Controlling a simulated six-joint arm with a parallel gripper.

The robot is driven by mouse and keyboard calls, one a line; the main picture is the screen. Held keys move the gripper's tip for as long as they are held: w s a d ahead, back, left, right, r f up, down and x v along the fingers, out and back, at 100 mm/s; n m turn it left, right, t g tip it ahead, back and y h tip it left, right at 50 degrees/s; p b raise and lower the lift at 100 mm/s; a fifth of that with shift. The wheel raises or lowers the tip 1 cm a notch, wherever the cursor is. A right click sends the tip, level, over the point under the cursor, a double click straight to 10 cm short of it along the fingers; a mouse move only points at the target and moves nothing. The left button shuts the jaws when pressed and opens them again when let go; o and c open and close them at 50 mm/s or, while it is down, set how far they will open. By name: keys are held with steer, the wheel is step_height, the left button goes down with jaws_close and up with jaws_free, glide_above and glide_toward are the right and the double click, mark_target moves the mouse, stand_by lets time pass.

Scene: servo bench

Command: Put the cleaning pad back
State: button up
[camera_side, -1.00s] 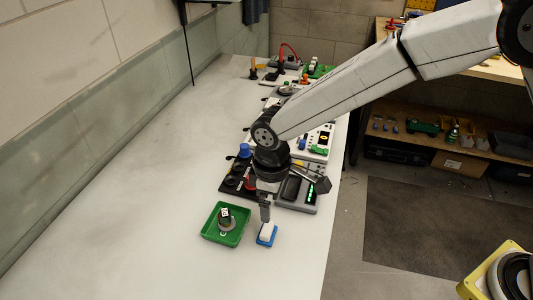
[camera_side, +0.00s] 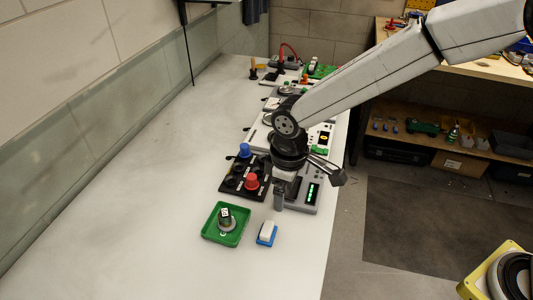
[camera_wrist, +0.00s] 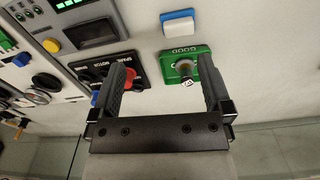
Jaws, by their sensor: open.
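In the wrist view the pad (camera_wrist: 179,27) and the blue base (camera_wrist: 176,14) show near the top edge. My gripper (camera_side: 279,207) is behind the pad in the side view, apart from it. In the wrist view its two fingers (camera_wrist: 167,68) are spread wide with nothing between them.
The green tray (camera_side: 208,236) holds a dark knob-like part (camera_side: 226,220). A black panel with blue and red knobs (camera_side: 232,184) and a grey box with green lights (camera_side: 302,208) stand behind. The bench is clear at left and front.

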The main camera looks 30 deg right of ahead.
steer(key=s+d+m+t, duration=0.1)
steer(key=s+d+m, duration=0.3)
steer(key=d, duration=0.7)
steer(key=s+d+r+m+t, duration=0.1)
steer(key=s+d+m, duration=0.3)
steer(key=s+d, duration=0.3)
steer(key=d, duration=0.4)
steer(key=shift+d+r, duration=0.3)
steer(key=shift+d, duration=0.1)
